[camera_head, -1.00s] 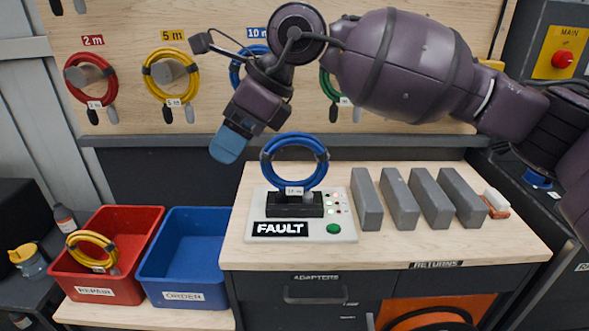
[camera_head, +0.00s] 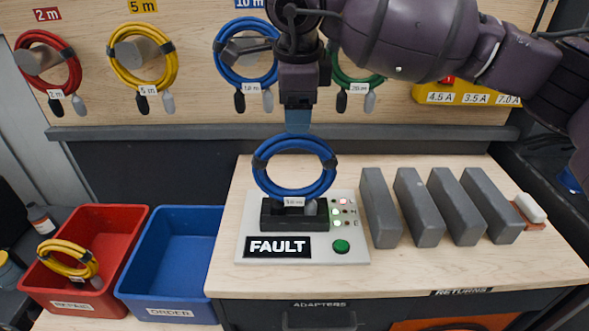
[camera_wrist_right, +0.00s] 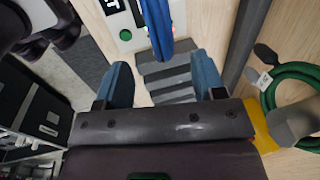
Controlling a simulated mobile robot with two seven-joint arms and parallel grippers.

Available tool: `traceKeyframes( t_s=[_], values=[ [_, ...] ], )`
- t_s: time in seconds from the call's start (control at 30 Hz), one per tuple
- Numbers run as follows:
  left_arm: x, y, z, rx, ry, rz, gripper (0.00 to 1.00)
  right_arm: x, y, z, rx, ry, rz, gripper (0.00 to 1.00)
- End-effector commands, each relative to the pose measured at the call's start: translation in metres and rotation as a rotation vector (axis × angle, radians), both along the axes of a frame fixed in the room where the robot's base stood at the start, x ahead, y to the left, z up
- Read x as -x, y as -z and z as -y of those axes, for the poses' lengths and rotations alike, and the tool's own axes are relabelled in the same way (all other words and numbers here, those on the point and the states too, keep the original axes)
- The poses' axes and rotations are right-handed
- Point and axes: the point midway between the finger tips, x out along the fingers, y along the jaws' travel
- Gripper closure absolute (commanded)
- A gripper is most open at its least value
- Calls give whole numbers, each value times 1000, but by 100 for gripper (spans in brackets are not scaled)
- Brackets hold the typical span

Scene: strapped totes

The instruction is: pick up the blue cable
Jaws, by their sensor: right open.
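A coiled blue cable (camera_head: 327,181) with a white tag stands upright in the black holder of the FAULT tester (camera_head: 252,222). My right gripper (camera_head: 297,124) points down just above the top of this coil. In the right wrist view the blue cable (camera_wrist_right: 157,28) shows ahead of and between the fingers of the right gripper (camera_wrist_right: 162,80), which are open and apart. Contact cannot be told. Another blue cable (camera_head: 223,60) hangs on the board under the 10 m label, partly hidden by my arm. My left gripper is not in view.
Several grey blocks (camera_head: 420,207) stand right of the tester. A red bin (camera_head: 122,222) holding a yellow cable (camera_head: 90,262) and an empty blue bin (camera_head: 205,225) are at left. Red (camera_head: 73,70), yellow (camera_head: 172,70) and green (camera_head: 345,78) cables hang on the board.

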Motion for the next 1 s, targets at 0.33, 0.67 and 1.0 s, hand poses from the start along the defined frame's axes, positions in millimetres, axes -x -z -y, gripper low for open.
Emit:
traceKeyframes(
  t_s=[0.33,0.67,1.0],
  values=[
    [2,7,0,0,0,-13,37,-8,44,0,0,0,-3,37],
    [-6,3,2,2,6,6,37,-15,75,-4,0,0,-7,37],
    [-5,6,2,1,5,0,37,-20,94,-4,-1,0,-2,37]
  ],
)
